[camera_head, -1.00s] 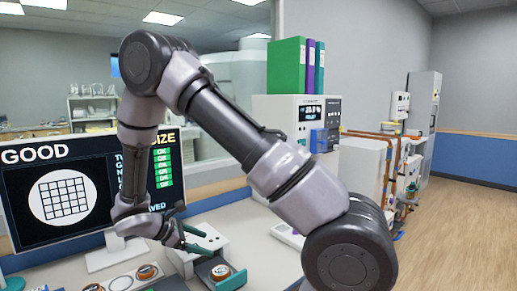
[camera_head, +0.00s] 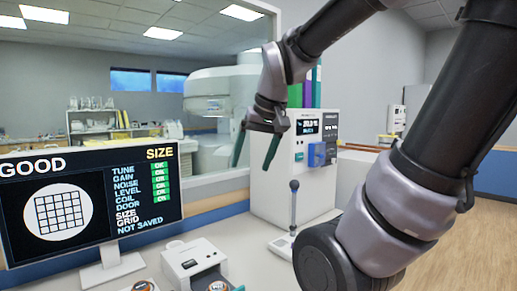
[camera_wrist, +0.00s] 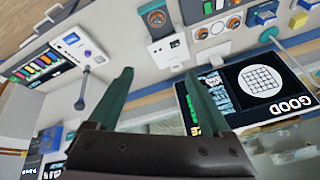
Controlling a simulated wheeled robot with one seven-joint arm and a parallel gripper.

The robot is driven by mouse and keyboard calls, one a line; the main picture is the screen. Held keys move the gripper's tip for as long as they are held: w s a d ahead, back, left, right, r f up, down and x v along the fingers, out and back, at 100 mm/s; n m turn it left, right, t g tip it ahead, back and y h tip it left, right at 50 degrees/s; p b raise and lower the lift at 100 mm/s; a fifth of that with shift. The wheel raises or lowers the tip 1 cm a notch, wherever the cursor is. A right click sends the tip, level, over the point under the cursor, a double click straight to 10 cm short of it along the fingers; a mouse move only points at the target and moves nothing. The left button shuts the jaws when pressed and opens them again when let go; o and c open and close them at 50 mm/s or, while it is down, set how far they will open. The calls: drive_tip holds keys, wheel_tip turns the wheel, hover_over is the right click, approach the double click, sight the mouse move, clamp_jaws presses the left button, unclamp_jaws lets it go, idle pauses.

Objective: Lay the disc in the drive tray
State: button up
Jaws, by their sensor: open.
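A white drive box (camera_head: 187,262) stands on the bench right of the monitor, with a dark tray (camera_wrist: 144,9) out at its front. A small round piece (camera_head: 218,287) with a pale top sits on the tray at the bottom edge of the head view. It also shows in the wrist view (camera_wrist: 155,18); I cannot tell whether it is the disc or how it is seated. My gripper (camera_head: 254,155) is open and empty, its green fingers pointing down, well above the bench. In the wrist view my gripper (camera_wrist: 158,80) is apart from the box.
The monitor (camera_head: 88,205) reads GOOD and NOT SAVED. Round orange-ringed pieces (camera_wrist: 233,22) sit on a pale holder near the box. A lever (camera_head: 293,205) stands upright to the right. A white instrument cabinet (camera_head: 290,185) with binders on top stands behind.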

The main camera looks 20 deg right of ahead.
drive_tip(key=s+r+m+t, duration=0.2)
drive_tip(key=shift+s+d+r+y, duration=0.2)
drive_tip(key=shift+s+r+y, duration=0.1)
drive_tip(key=shift+s+r, duration=0.1)
idle(1.1)
